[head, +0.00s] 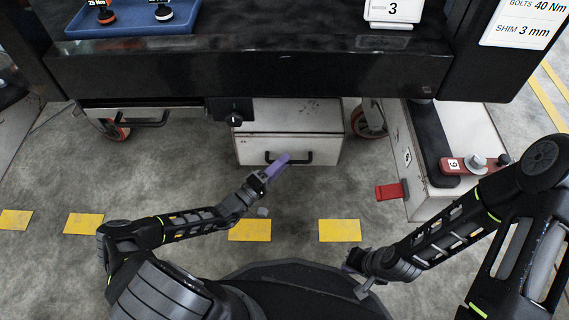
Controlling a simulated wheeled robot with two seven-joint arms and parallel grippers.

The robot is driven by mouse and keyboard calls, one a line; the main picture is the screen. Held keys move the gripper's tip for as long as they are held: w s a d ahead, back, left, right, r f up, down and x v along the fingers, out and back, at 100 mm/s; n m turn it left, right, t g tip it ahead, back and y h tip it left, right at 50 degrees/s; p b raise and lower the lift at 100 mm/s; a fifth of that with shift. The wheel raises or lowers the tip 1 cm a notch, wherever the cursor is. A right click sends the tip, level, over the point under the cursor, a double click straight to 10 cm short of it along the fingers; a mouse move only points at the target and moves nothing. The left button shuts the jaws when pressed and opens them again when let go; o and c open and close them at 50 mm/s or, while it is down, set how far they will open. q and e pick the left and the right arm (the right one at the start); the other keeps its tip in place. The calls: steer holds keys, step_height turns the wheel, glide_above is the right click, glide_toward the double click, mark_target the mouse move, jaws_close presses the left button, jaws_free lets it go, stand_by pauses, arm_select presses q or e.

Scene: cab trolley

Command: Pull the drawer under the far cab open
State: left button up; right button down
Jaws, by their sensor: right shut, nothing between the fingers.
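A pale drawer front (250,151) with a dark bar handle (303,158) is low in the middle of the head view, below the dark bench. It stands out further towards me than the other drawer front at the left, and a pale speckled surface shows behind its edge. My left gripper (277,166) has its purple fingers at the left part of the handle, overlapping it in the picture. I cannot tell whether they grip it. My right gripper (355,267) is shut and empty, low over the floor near my base, well away from the drawer.
Another drawer (105,115) with a handle is at the left, beside a red-rimmed wheel (115,130). A dark knob (235,118) hangs under the bench edge (250,75). A white cabinet (430,205) with a red pedal (391,190) stands at the right.

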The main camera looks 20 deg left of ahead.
arm_select(q)
steer(key=shift+w+d+r, duration=0.1)
steer(key=shift+w+d, duration=0.15)
steer(key=shift+w, duration=0.2)
jaws_close()
stand_by(1.1)
